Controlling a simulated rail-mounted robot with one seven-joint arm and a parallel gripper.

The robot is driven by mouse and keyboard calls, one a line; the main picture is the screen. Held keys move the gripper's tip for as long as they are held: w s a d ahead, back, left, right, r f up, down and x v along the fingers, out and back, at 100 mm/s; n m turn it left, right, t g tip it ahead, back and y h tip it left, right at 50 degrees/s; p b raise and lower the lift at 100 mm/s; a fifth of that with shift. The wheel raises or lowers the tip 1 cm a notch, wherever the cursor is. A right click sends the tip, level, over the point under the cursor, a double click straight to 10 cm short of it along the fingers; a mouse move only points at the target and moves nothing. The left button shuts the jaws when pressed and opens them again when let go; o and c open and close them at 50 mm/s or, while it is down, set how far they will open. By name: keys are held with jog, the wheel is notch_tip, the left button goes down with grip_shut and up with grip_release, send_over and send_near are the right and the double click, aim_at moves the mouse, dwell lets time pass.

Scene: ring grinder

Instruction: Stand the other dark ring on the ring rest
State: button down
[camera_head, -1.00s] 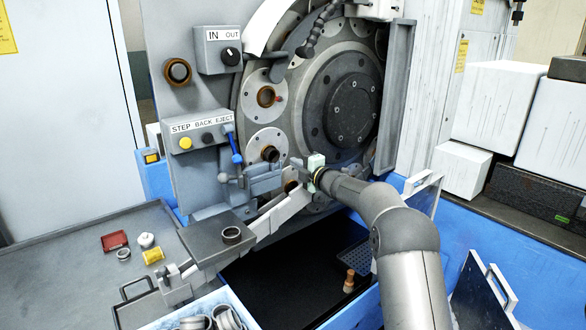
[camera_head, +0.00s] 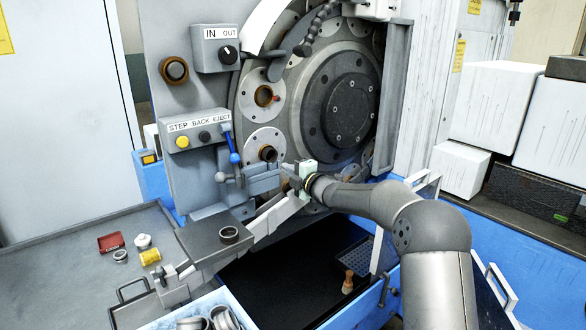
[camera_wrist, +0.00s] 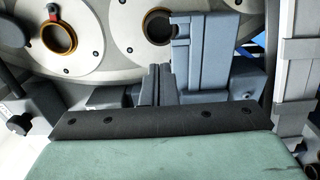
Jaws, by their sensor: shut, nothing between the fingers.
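One dark ring (camera_head: 229,235) lies flat on the grey plate (camera_head: 196,240) in front of the machine. Another dark, brown-edged ring (camera_head: 268,154) shows in the lower flanged disc of the big wheel; I cannot tell how it is seated. My gripper (camera_head: 290,178) is in front of the wheel, to the right of and below that disc, near the grey block and the inclined chute. In the wrist view my gripper's fingers (camera_wrist: 155,84) are together and empty, just below a flanged disc (camera_wrist: 125,35). I cannot tell which part is the ring rest.
A white crate (camera_head: 160,325) with several rings is at the bottom. A red tray (camera_head: 111,243), a yellow spool (camera_head: 150,257) and small parts lie on the left bench. The button box (camera_head: 193,133) and blue-handled lever (camera_head: 232,150) stand left of the gripper. A dark pit (camera_head: 290,280) lies below.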

jog(key=shift+p+x, duration=2.5)
jog(key=shift+x, duration=0.7)
jog(key=shift+b, duration=0.7)
jog(key=b+v, duration=0.4)
jog(key=v, duration=0.1)
jog(key=shift+b, duration=0.35)
jog(key=shift+s, duration=0.1)
